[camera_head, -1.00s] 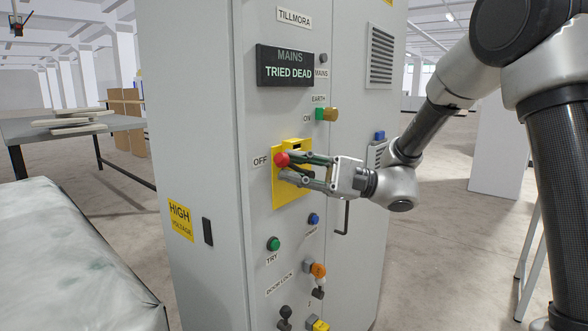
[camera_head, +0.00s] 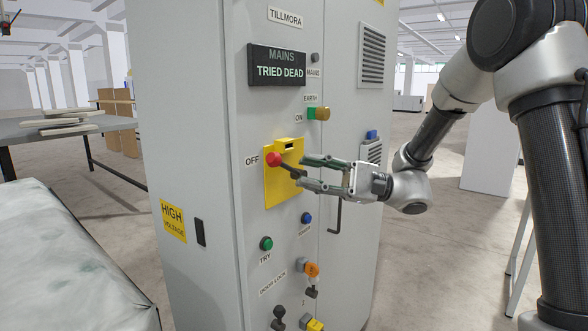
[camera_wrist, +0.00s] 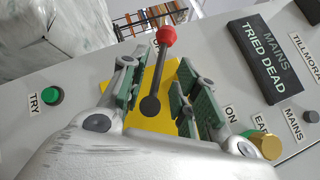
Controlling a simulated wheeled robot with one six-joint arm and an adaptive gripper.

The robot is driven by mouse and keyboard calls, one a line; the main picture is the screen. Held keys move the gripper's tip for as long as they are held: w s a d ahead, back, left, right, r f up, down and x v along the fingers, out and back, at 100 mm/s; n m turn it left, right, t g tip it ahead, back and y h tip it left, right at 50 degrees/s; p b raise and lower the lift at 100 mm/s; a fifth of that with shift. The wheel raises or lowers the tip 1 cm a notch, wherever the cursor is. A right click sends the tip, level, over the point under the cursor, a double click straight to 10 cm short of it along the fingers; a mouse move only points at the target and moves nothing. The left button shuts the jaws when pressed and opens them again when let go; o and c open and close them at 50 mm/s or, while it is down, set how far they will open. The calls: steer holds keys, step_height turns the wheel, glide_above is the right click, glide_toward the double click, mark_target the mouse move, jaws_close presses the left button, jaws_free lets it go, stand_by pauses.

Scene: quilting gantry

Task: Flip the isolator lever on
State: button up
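The isolator lever has a red knob (camera_head: 274,159) on a dark arm and stands on a yellow plate (camera_head: 284,190) on the grey cabinet front. In the head view the knob is at the left of the plate, beside the OFF label (camera_head: 252,160). My gripper (camera_head: 305,173) is open, just right of the lever, with its fingers apart from the knob. In the wrist view the lever's dark arm (camera_wrist: 155,80) and red knob (camera_wrist: 166,36) show between the two open green-padded fingers; I cannot tell whether either finger touches the arm.
The display (camera_head: 277,66) reads MAINS TRIED DEAD. A brass EARTH knob (camera_head: 322,113), a green TRY button (camera_head: 266,243), a blue button (camera_head: 307,218) and an orange knob (camera_head: 311,269) surround the plate. A door handle (camera_head: 337,215) sits to the right.

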steer(key=shift+v, duration=1.2)
steer(key=shift+w+d, duration=0.1)
